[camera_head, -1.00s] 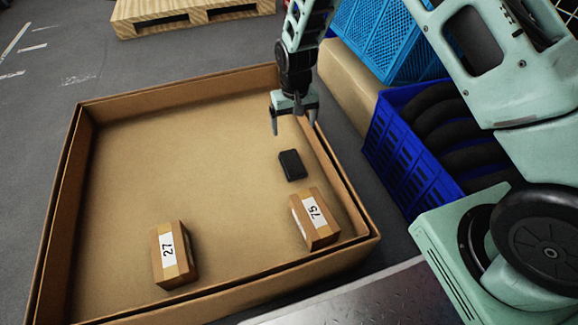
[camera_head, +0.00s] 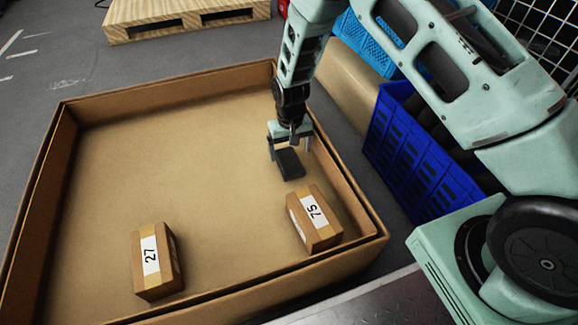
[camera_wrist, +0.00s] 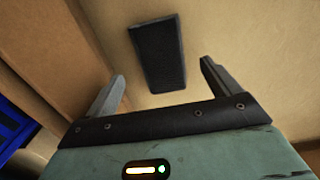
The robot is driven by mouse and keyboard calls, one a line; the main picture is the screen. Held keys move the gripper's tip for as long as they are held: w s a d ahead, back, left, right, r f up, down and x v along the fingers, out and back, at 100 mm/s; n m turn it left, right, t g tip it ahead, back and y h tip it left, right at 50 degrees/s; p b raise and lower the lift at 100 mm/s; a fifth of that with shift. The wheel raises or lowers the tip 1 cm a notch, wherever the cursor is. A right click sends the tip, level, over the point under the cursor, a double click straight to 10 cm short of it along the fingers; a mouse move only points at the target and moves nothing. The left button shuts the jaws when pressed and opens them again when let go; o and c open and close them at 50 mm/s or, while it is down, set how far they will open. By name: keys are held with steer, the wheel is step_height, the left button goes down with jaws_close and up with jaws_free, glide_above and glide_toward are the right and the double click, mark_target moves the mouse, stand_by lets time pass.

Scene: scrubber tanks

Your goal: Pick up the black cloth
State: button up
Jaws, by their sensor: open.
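The black cloth (camera_head: 289,164) is a small dark folded rectangle lying flat on the floor of the large cardboard box (camera_head: 180,165), close to its right wall. In the wrist view the cloth (camera_wrist: 158,55) lies ahead of the fingertips, roughly between their lines. My gripper (camera_head: 289,152) is open and points down just above the cloth, partly covering it in the head view. In the wrist view both fingers of my gripper (camera_wrist: 160,80) are spread with nothing between them.
A small carton marked 75 (camera_head: 314,220) stands just in front of the cloth. Another carton marked 27 (camera_head: 156,262) stands at the front left. A blue crate (camera_head: 415,150) is outside the box's right wall. The box's middle and left floor are clear.

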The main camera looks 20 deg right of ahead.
mark_target(289, 160)
step_height(289, 160, down, 5)
steer(key=b, duration=0.4)
steer(key=shift+w+a, duration=0.1)
steer(key=shift+w, duration=0.05)
steer(key=c, duration=1.1)
